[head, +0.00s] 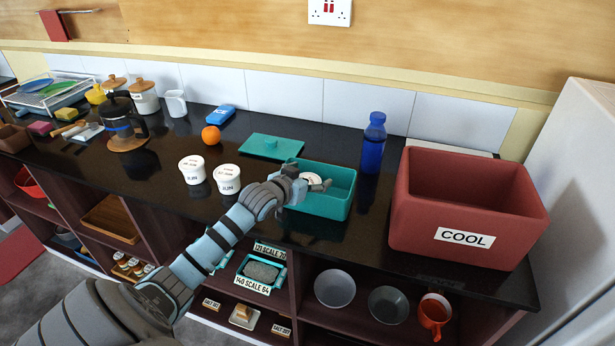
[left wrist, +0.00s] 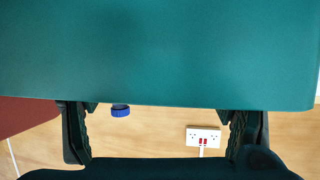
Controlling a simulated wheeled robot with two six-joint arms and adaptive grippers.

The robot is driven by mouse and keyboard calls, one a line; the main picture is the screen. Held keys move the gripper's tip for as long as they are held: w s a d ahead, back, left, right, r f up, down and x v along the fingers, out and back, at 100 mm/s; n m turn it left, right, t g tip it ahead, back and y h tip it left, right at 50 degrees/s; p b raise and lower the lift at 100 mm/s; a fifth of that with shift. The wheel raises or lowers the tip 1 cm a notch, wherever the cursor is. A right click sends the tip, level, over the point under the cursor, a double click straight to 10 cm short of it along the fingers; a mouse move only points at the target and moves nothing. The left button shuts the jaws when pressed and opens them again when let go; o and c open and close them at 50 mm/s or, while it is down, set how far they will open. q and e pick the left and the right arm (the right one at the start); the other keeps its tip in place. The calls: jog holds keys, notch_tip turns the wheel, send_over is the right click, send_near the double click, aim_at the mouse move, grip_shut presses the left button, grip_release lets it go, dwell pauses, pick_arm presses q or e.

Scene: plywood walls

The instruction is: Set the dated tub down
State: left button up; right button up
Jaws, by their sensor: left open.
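Two white lidded tubs with printed labels stand side by side on the black counter: a left tub (head: 192,169) and a right tub (head: 227,179). Their lettering is too small to read surely. A teal open box (head: 330,205) stands to their right, with a small white round thing (head: 312,178), perhaps a third tub, partly visible inside. My left gripper (head: 318,186) is at the box's left side, over its opening, fingers near the white thing. In the left wrist view the fingers (left wrist: 160,125) are spread apart, and a teal surface fills the upper part. My right gripper is not in view.
A red COOL crate (head: 465,238) and a blue bottle (head: 373,145) stand right of the box. A teal lid (head: 271,147), an orange (head: 211,135) and a blue packet (head: 220,114) lie behind. The counter left of the tubs has bare room.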

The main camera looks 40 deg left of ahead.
pick_arm(q)
jog(key=shift+s, duration=0.1)
jog(key=p+v, duration=0.4)
jog(key=v, duration=0.8)
jog(key=shift+a+r, duration=0.2)
jog(key=shift+r, duration=0.2)
